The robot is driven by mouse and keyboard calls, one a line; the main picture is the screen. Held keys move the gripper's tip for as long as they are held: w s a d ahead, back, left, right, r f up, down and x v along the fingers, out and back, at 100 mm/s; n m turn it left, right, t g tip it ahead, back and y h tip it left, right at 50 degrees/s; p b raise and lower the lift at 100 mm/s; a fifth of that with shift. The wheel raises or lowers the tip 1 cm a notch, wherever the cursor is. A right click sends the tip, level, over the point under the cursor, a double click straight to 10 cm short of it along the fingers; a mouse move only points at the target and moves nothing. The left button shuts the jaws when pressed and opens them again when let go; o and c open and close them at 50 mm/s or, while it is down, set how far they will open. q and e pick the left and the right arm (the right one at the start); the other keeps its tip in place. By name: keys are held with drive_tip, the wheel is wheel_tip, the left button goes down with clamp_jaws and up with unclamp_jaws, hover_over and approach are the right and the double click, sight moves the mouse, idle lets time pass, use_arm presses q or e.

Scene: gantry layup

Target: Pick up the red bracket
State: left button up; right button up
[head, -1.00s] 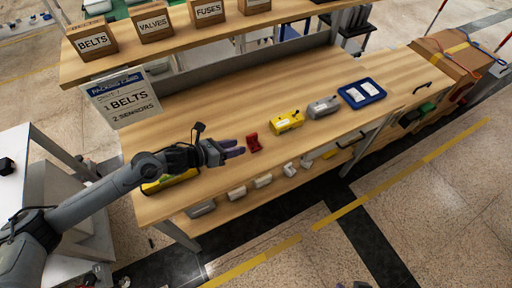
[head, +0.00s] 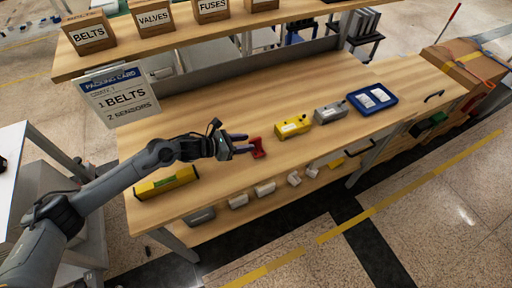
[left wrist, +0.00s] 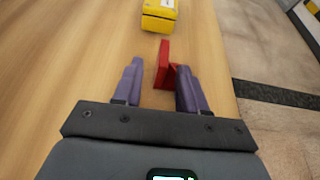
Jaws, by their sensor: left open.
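The red bracket (head: 257,148) stands on the wooden workbench (head: 200,120), left of the yellow box (head: 293,127). In the left wrist view the bracket (left wrist: 163,66) shows an upright plate and a foot reaching to the right. My left gripper (head: 240,144) is open, its purple fingers pointing at the bracket. In the left wrist view the bracket is at and just beyond the fingertips (left wrist: 158,76), nearer the right finger. I cannot tell whether that finger touches it. My right gripper is not in view.
A grey box (head: 330,113) and a blue tray (head: 372,100) stand farther right on the bench. A yellow level-like bar (head: 166,182) lies near the front left edge. A shelf with labelled boxes (head: 90,33) and a packing card (head: 118,95) is behind.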

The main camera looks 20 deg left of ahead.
sight(254, 142)
use_arm(q)
drive_tip(key=x, duration=0.4)
drive_tip(key=shift+d+b, duration=0.1)
drive_tip(key=shift+b, duration=0.2)
clamp_jaws()
drive_tip(key=shift+r, duration=0.1)
